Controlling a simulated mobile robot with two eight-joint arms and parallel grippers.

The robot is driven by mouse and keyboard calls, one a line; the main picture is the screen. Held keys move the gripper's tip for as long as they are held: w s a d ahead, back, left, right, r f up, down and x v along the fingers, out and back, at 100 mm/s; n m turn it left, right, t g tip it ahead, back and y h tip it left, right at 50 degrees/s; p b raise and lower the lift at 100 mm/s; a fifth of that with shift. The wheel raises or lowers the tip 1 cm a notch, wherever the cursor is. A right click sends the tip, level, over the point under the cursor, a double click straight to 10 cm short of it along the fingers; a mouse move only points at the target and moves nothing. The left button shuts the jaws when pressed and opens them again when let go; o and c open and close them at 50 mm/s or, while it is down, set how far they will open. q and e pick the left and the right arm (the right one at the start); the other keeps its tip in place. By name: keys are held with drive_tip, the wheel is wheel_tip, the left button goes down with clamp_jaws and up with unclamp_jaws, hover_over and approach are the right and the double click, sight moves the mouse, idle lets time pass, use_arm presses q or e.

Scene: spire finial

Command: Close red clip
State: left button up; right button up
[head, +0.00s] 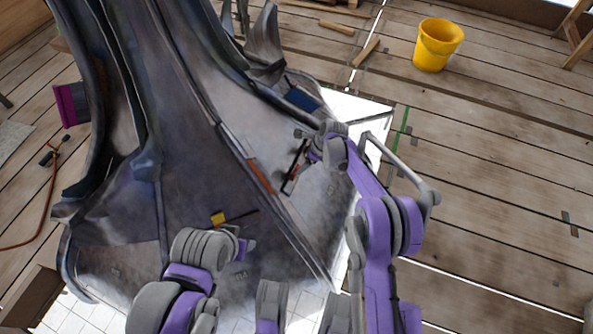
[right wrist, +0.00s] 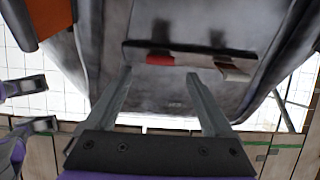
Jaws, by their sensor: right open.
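The red clip (right wrist: 160,59) shows in the right wrist view as a small red piece on a bar across the dark grey finial (head: 200,150). My right gripper (right wrist: 163,92) is open and empty. Its two fingers point at the bar, and the red clip lies beyond them, between their lines. I cannot tell whether they touch the bar. In the head view my right gripper (head: 308,152) is beside the finial's right face. My left gripper (head: 243,243) is low on the finial's front. Its two fingers stand apart with nothing between them at the right wrist view's left edge (right wrist: 38,105).
An orange-red strip (head: 260,177) lies along the finial's ridge, left of my right gripper. A yellow block (head: 217,219) with a dark rod is on the front face. A blue piece (head: 301,98) sits higher right. A yellow bucket (head: 437,45) stands on open plank floor.

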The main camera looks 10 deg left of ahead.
sight(296, 169)
drive_tip(key=b+x, duration=0.2)
drive_tip(key=x, duration=0.6)
drive_tip(key=shift+f, duration=0.2)
drive_tip(key=c, duration=1.4)
drive_tip(key=shift+o, duration=0.2)
drive_tip(key=shift+w+a+h, duration=0.15)
drive_tip(key=shift+a+h, duration=0.5)
drive_tip(key=shift+h, duration=0.55)
drive_tip(key=shift+w+a+g+h, duration=0.1)
drive_tip(key=shift+a+g+h, duration=0.2)
drive_tip(key=shift+h, duration=0.6)
clamp_jaws()
drive_tip(key=o, duration=1.4)
unclamp_jaws()
drive_tip(key=shift+c, duration=0.2)
